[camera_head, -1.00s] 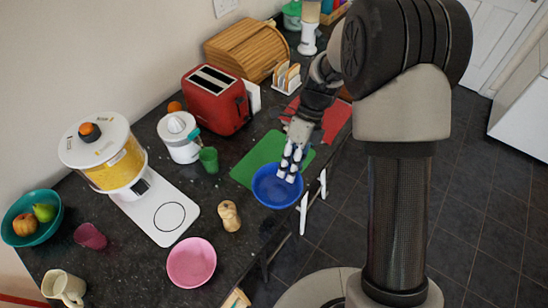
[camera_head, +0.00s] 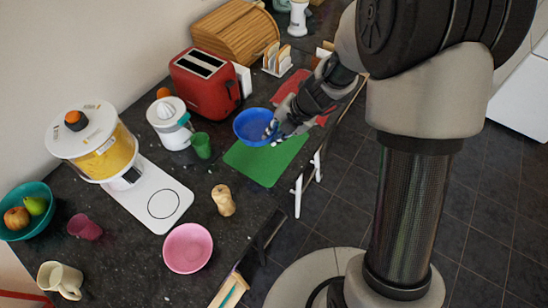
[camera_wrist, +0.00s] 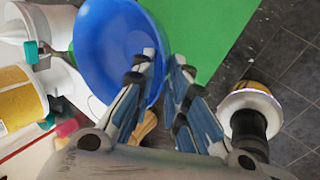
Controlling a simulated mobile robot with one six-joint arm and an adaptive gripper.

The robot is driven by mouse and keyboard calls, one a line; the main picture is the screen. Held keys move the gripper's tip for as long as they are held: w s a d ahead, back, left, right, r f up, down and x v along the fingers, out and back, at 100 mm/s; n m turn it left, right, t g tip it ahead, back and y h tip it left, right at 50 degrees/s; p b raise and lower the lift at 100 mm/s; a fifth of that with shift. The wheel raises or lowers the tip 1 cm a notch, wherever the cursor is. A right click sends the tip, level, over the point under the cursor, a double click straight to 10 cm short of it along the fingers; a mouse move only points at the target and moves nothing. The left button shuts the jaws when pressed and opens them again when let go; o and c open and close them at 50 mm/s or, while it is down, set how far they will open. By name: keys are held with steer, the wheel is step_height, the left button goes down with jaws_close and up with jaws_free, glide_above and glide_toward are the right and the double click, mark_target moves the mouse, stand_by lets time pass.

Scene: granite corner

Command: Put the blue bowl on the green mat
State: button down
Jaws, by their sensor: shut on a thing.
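The blue bowl (camera_head: 250,124) is at the far left part of the green mat (camera_head: 264,163) in the head view and seems held above the counter; its exact height is hard to tell. My gripper (camera_head: 273,130) is at the bowl's right side, shut on its rim. In the wrist view, the blue bowl (camera_wrist: 110,45) fills the upper left, with one finger of my gripper (camera_wrist: 165,60) over its inside and the other outside the rim. The green mat (camera_wrist: 205,30) shows bare to the right of the bowl.
A green cup (camera_head: 201,145) and a white juicer (camera_head: 170,125) stand left of the bowl. A red toaster (camera_head: 205,85) is behind it. A red mat (camera_head: 288,86) lies beyond. A wooden mill (camera_head: 223,200) and a pink bowl (camera_head: 188,249) are nearer.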

step_height(320, 180, down, 11)
steer(key=b, duration=0.5)
steer(key=shift+r, duration=0.35)
steer(key=c, duration=1.6)
jaws_free()
steer(key=shift+o, duration=0.2)
steer(key=p+v, duration=0.5)
steer(key=v, duration=0.7)
steer(key=shift+p, duration=0.35)
